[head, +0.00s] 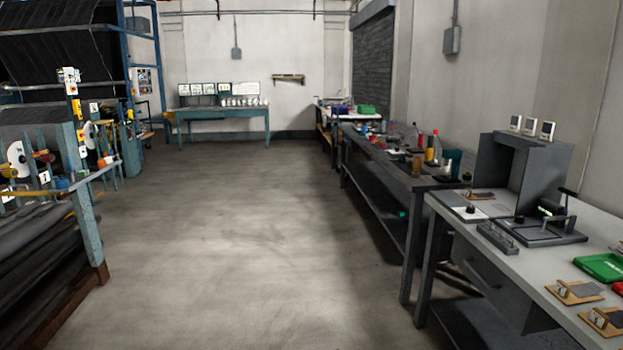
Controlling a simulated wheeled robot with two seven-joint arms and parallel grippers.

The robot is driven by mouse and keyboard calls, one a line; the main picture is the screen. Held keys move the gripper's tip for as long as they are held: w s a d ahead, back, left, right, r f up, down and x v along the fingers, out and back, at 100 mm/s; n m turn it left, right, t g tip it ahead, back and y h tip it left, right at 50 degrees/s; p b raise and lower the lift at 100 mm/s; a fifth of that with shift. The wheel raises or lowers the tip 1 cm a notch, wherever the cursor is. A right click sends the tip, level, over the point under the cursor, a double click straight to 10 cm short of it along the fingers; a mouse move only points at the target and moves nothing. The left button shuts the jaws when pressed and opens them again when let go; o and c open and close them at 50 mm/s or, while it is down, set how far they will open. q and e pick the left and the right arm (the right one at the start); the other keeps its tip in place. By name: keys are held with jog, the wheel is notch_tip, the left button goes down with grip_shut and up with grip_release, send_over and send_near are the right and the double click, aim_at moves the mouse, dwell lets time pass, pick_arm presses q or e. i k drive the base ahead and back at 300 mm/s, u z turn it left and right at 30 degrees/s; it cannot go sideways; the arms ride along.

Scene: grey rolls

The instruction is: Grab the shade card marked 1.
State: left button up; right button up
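I cannot make out a shade card marked 1 for certain. Two wooden card holders with grey patches sit on the right bench, one farther back (575,291) and one nearer (603,321); each has a small white label that I cannot read. Neither of my grippers is in view.
The light-topped bench (500,265) also bears a black-handled device (545,232) and a green tray (600,266). A dark cluttered bench (400,175) stands beyond. A blue rack (85,215) with marked tags is at left. The middle floor (240,240) is clear.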

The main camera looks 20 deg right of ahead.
aim_at(531, 123)
jog(key=u, duration=0.05)
jog(key=i, duration=2)
jog(key=z, duration=0.4)
jog(key=i, duration=2.15)
jog(key=z, duration=1)
